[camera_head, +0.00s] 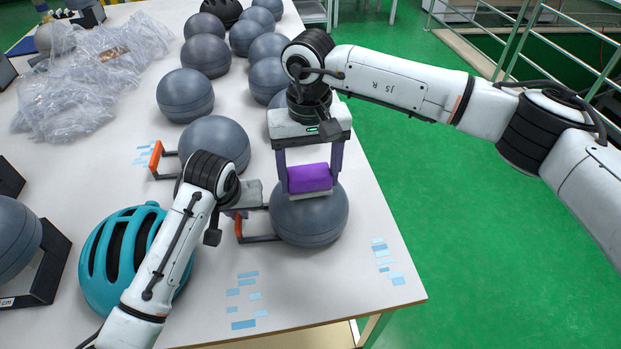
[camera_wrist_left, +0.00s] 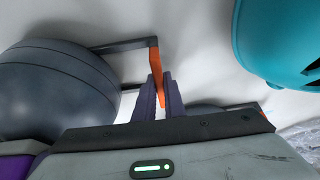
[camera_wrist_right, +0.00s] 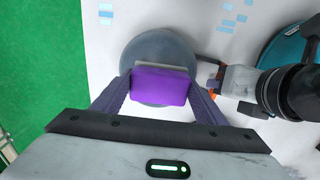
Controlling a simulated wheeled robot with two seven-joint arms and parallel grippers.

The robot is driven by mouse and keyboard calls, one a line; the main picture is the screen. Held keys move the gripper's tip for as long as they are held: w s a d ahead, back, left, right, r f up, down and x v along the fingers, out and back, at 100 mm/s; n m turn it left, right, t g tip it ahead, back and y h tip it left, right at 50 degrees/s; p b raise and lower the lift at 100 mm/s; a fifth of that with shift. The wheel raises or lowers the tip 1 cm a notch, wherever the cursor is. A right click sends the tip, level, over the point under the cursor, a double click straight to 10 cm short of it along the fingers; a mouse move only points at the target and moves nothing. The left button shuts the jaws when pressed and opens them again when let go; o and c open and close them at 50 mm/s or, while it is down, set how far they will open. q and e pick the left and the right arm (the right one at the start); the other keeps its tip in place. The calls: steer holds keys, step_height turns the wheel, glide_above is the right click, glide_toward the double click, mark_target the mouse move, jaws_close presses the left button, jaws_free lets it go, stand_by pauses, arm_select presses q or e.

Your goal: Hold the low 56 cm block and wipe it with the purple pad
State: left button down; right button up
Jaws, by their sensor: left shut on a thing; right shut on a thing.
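The low block is a dark grey ball (camera_head: 309,215) near the table's front right corner, with an orange handle (camera_head: 239,227) on dark bars at its left. My left gripper (camera_head: 241,211) is shut on that handle; the left wrist view shows the orange grip (camera_wrist_left: 155,70) between its fingers, with the ball (camera_wrist_left: 55,85) at left. My right gripper (camera_head: 309,170) points down, shut on the purple pad (camera_head: 309,179). The pad's pale underside is at the ball's top; it looks touching. The right wrist view shows the pad (camera_wrist_right: 160,86) over the ball (camera_wrist_right: 150,52). No size label is readable on it.
A teal helmet (camera_head: 122,250) lies left of my left forearm. Another grey ball (camera_head: 214,143) with an orange handle (camera_head: 156,160) stands behind, and several more stand further back. Clear plastic bags (camera_head: 90,75) lie at back left. Blue tape strips (camera_head: 245,290) mark the bare table front.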

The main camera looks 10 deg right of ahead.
steer(key=shift+w+d+r, duration=0.1)
steer(key=shift+w+d, duration=0.05)
steer(key=shift+w, duration=1)
steer(key=shift+w+d+r, duration=0.1)
steer(key=shift+w, duration=1.05)
step_height(320, 180, up, 7)
steer(key=shift+f, duration=0.15)
steer(key=shift+f, duration=2.6)
steer(key=shift+f, duration=1)
